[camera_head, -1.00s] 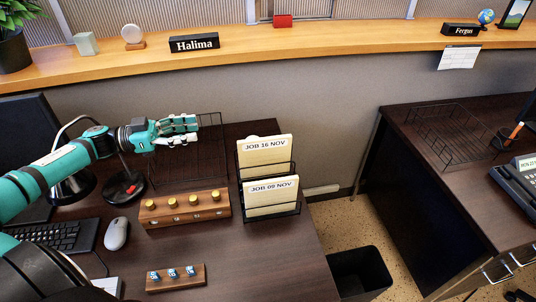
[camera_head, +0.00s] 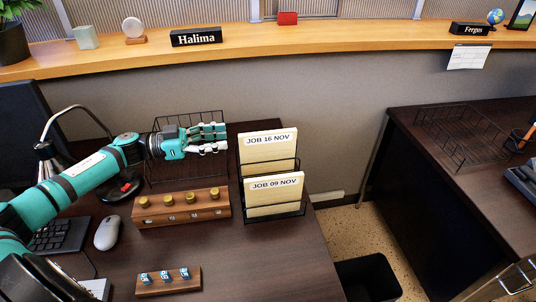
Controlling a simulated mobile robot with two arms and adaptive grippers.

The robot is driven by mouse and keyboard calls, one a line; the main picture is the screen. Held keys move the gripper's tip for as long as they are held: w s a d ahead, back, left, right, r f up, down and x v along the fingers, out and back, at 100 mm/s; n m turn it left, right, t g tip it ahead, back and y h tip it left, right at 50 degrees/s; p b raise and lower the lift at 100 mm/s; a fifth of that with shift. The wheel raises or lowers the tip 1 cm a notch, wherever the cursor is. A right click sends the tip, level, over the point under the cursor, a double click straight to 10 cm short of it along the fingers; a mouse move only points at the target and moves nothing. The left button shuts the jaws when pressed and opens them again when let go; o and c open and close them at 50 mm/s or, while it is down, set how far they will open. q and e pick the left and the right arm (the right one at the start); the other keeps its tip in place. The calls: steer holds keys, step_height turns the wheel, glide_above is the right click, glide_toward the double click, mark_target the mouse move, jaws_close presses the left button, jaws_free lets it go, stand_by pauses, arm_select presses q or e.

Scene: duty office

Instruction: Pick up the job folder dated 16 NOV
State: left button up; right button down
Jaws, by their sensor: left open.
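The job folder dated 16 NOV (camera_head: 268,149) is cream-coloured and stands upright in the rear slot of a black wire rack (camera_head: 275,214) on the left desk. The JOB 09 NOV folder (camera_head: 273,190) stands in front of it and hides its lower part. My left gripper (camera_head: 226,139) is open and empty. In the picture its fingertips point right, just left of the 16 NOV folder's upper edge; a narrow gap shows between them. My right gripper is not in view.
A wooden block with several brass knobs (camera_head: 182,212) and a smaller block with blue tags (camera_head: 168,285) lie on the desk. A wire tray (camera_head: 160,179) sits behind my left arm. A black bin (camera_head: 368,280) stands on the floor right of the desk.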

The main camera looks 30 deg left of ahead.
mark_target(260, 133)
arm_select(q)
steer(key=x, duration=0.6)
steer(key=shift+p, duration=0.35)
steer(key=p+x, duration=0.1)
steer(key=x, duration=0.3)
steer(key=shift+w+d, duration=0.15)
steer(key=shift+d, duration=0.05)
steer(key=shift+w+d, duration=0.25)
steer(key=shift+s, duration=0.1)
jaws_close()
